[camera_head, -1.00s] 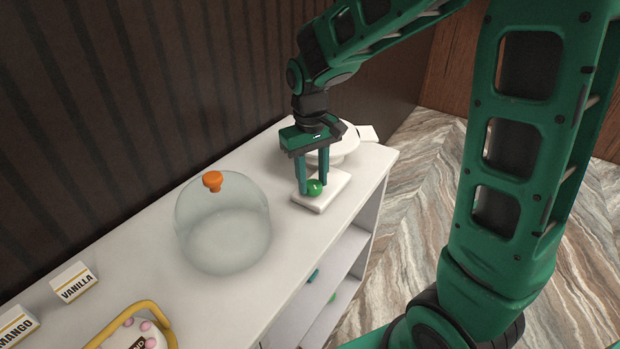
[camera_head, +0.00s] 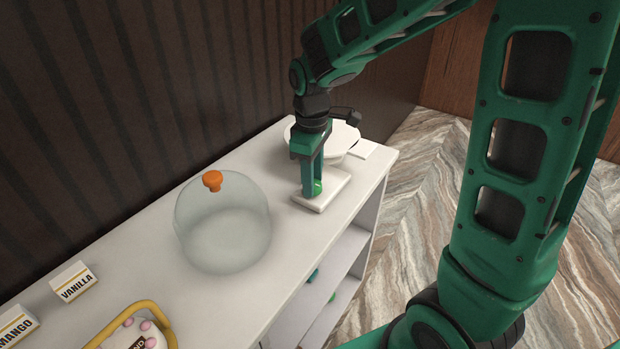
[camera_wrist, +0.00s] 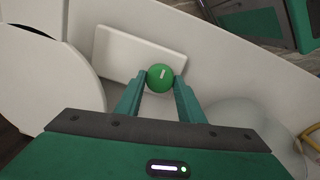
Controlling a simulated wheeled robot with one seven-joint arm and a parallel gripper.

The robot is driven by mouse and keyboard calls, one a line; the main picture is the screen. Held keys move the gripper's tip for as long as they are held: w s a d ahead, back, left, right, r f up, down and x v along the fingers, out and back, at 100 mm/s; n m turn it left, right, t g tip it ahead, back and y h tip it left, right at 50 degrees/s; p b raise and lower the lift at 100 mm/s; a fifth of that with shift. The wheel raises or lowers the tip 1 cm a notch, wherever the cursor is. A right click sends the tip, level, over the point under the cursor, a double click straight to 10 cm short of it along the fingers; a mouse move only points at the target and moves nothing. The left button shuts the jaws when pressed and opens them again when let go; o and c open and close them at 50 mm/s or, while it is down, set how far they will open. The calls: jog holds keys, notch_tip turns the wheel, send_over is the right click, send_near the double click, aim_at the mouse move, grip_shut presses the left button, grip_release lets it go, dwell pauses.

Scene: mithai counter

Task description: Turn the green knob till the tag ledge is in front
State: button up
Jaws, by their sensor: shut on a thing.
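The green knob (camera_head: 318,187) sits on a white base plate (camera_head: 338,187) near the counter's right end. In the wrist view the knob (camera_wrist: 160,77) has a pale mark on top and lies between both fingertips. My gripper (camera_head: 312,188) points down and is shut on it; in the head view the fingers partly hide it. Behind stands a round white turntable (camera_head: 338,137), partly hidden by my gripper. Its flat white tag ledge (camera_head: 362,149) sticks out at the right side, toward the counter's right end.
A clear dome with an orange handle (camera_head: 212,182) stands left of the knob on the white counter (camera_head: 160,240). Vanilla (camera_head: 74,282) and mango (camera_head: 16,328) boxes and a yellow-handled tray (camera_head: 150,305) are at the front left. A dark ribbed wall (camera_head: 130,90) runs behind.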

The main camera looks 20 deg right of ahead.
jog(key=shift+d, duration=0.1)
dwell(0.3)
jog(key=o, duration=1.1)
jog(key=shift+c, duration=0.2)
jog(key=shift+r, duration=0.1)
notch_tip(320, 180, up, 11)
jog(key=shift+s+a+f, duration=0.15)
jog(key=shift+a+f, duration=0.05)
